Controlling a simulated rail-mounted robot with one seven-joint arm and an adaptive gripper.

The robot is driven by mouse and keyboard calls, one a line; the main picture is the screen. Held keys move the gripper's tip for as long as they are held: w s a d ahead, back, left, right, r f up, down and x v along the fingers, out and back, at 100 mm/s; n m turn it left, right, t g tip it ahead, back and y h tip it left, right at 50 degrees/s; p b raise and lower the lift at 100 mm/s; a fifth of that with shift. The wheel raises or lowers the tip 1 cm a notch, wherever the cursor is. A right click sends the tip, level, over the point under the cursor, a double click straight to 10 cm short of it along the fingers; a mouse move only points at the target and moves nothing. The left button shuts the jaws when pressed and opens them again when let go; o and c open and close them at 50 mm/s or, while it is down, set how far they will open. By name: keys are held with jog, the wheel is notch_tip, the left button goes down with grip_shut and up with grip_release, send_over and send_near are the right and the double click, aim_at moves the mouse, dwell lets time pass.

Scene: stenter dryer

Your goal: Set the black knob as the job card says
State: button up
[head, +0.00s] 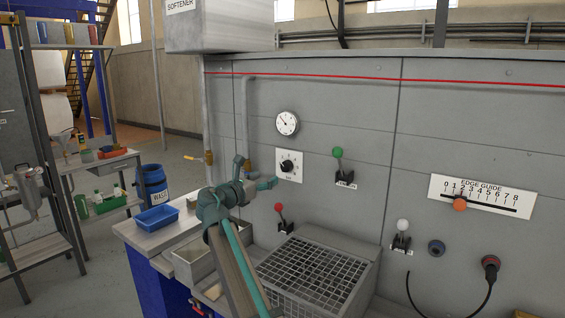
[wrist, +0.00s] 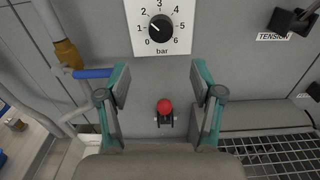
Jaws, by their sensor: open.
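The black knob (head: 287,166) sits on a white square dial plate on the grey machine wall. In the wrist view the knob (wrist: 161,28) is near the top edge, its plate marked 0 to 6 and "bar". Its pale pointer mark seems to point up-left, between 1 and 2. My gripper (head: 255,173) is just left of the plate in the head view. In the wrist view its teal fingers (wrist: 161,82) are spread wide with nothing between them, below the knob and apart from it. I cannot make out a job card.
A red-knobbed lever (wrist: 165,107) is below the dial. A blue valve handle (wrist: 93,73) is left of it. The green-knobbed tension lever (head: 338,154) is to the right. A gauge (head: 287,123) is above. A mesh grate (head: 315,272) lies below.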

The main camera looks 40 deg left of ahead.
aim_at(285, 168)
jog(key=w, duration=0.3)
jog(key=w+p, duration=0.1)
jog(key=w, duration=0.3)
jog(key=w+a+p, duration=0.1)
jog(key=w, duration=0.2)
jog(key=shift+w+r, duration=0.1)
jog(key=shift+w, duration=0.3)
jog(key=c, duration=1.1)
jog(key=shift+c, duration=0.2)
